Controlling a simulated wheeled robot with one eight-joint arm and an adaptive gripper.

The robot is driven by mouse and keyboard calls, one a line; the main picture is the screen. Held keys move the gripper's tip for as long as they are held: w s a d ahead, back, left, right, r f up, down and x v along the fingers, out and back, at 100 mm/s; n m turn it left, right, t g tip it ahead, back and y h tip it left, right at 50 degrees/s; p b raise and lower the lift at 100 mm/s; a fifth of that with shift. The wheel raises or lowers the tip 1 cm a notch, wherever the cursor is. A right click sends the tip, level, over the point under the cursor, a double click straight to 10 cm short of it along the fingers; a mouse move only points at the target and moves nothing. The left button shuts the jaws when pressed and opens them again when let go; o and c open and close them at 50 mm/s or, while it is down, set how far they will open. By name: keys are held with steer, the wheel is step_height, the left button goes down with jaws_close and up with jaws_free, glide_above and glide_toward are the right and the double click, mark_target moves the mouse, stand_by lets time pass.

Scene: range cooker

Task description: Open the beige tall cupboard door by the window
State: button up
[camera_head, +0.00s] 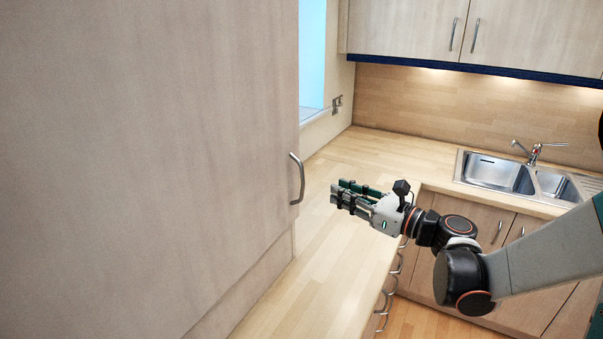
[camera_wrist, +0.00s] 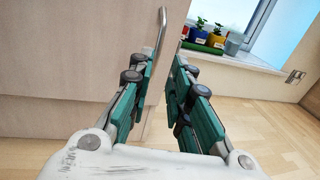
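The beige tall cupboard door (camera_head: 150,140) fills the left of the head view and looks shut. It also shows at the left of the wrist view (camera_wrist: 70,50). Its curved metal handle (camera_head: 297,180) is near the door's right edge. In the wrist view the handle (camera_wrist: 156,45) stands ahead, in line with the gap between my fingers. My gripper (camera_head: 336,193) is open and empty, to the right of the handle in the head view and pointing left at it. In the wrist view the fingers (camera_wrist: 161,68) are apart, with no visible contact with the handle.
The window (camera_head: 312,55) is behind the door's edge; potted plants (camera_wrist: 205,35) stand on its sill. A wooden worktop (camera_head: 345,240) runs below my gripper, with drawer handles (camera_head: 390,285) along its front. A sink (camera_head: 497,172) and wall cupboards (camera_head: 540,30) are at the back right.

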mark_target(302, 181)
steer(key=b+x, duration=0.1)
steer(key=x, duration=1.2)
steer(key=shift+a, duration=0.1)
steer(key=shift+c, duration=0.5)
jaws_close()
